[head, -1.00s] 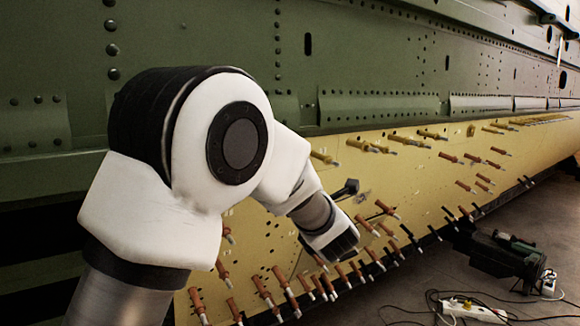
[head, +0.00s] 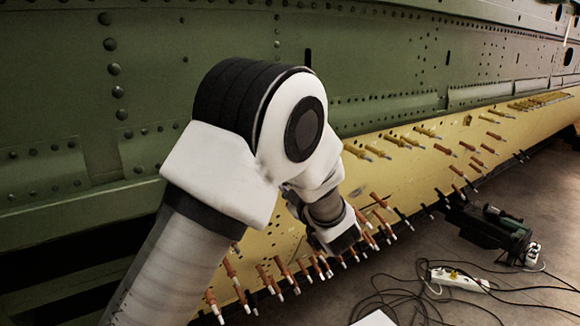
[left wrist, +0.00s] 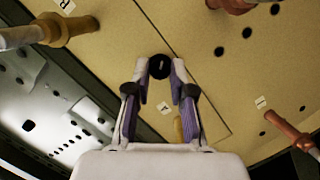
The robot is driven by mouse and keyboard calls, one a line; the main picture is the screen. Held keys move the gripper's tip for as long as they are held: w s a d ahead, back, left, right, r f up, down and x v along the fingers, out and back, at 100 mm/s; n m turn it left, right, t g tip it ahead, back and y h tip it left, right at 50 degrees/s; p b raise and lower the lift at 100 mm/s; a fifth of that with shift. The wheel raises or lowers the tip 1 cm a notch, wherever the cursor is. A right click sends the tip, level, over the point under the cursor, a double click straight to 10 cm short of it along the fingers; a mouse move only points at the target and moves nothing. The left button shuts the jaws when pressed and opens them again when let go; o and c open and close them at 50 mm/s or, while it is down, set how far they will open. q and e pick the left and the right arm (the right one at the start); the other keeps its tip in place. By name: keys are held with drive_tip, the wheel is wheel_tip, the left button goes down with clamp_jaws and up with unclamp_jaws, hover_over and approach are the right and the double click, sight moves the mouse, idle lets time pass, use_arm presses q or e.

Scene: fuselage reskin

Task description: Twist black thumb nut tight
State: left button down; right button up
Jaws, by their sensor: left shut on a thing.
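The black thumb nut (left wrist: 160,67) is a small round black piece at the yellow skin panel, seen in the left wrist view. My left gripper (left wrist: 160,76) has its two fingertips closed on it from either side. In the head view my left arm comes in from the lower left and its wrist reaches down to the panel (head: 404,160). The wrist hides the nut and the fingers there. The thread under the nut is hidden. My right gripper is not in view.
Several orange-brown fasteners (head: 285,270) stick out along the panel's lower edge, some close to my wrist. The green fuselage (head: 390,60) rises behind. A dark machine (head: 485,232), a power strip (head: 458,280) and loose cables lie on the floor at right.

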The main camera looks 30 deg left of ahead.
use_arm(q)
drive_tip(key=shift+w+r+m+g+p, duration=0.1)
drive_tip(key=shift+m+g+p, duration=0.6)
drive_tip(key=shift+m+p, duration=1.4)
drive_tip(key=shift+w+m+g+p, duration=0.1)
drive_tip(key=shift+m+g+p, duration=0.65)
drive_tip(key=shift+p, duration=2.5)
drive_tip(key=shift+s, duration=0.1)
drive_tip(key=c, duration=1)
unclamp_jaws()
drive_tip(key=shift+d, duration=0.1)
drive_tip(key=v, duration=0.7)
drive_tip(key=shift+d+f, duration=0.2)
drive_tip(key=shift+f, duration=0.05)
